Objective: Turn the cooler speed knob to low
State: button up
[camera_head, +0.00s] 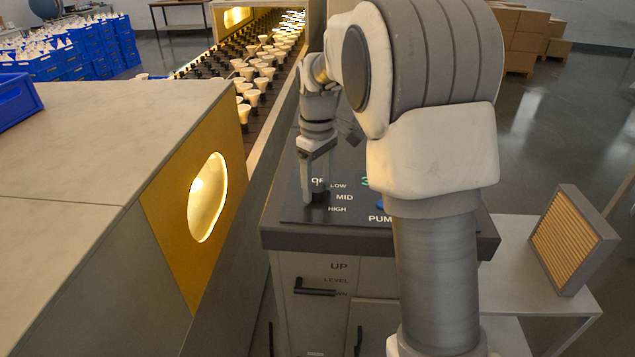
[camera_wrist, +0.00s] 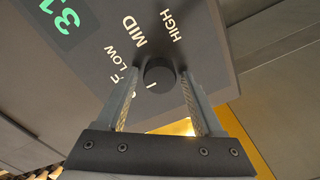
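The cooler speed knob (camera_wrist: 158,74) is a dark round knob on the grey control panel (camera_wrist: 215,40), in the middle of the wrist view. The labels HIGH, MID and LOW curve around it, with a partly covered label beyond LOW. A small pale mark shows near the knob's lower edge; I cannot tell clearly which label it points to. My gripper (camera_wrist: 158,80) is open, one finger on each side of the knob, apparently with small gaps. In the head view my gripper (camera_head: 315,192) points down at the panel beside LOW, MID and HIGH and mostly hides the knob.
A green digital display (camera_wrist: 60,18) and PUMP lettering share the panel. Handles (camera_head: 315,291) are on the cabinet front below. A conveyor with bulbs (camera_head: 255,85) runs behind left, beside a large grey housing (camera_head: 90,150). A framed filter (camera_head: 572,240) stands on a side table at right.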

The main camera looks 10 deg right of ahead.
grip_shut()
jog(key=m+p, duration=0.1)
jog(key=m, duration=0.3)
jog(key=shift+a+r+p, duration=0.1)
jog(key=shift+r+p, duration=0.05)
jog(key=shift+p, duration=0.25)
jog(key=m+p, duration=0.1)
jog(key=m, duration=0.3)
jog(key=shift+m, duration=0.3)
dwell(0.4)
jog(key=shift+o, duration=1.5)
grip_release()
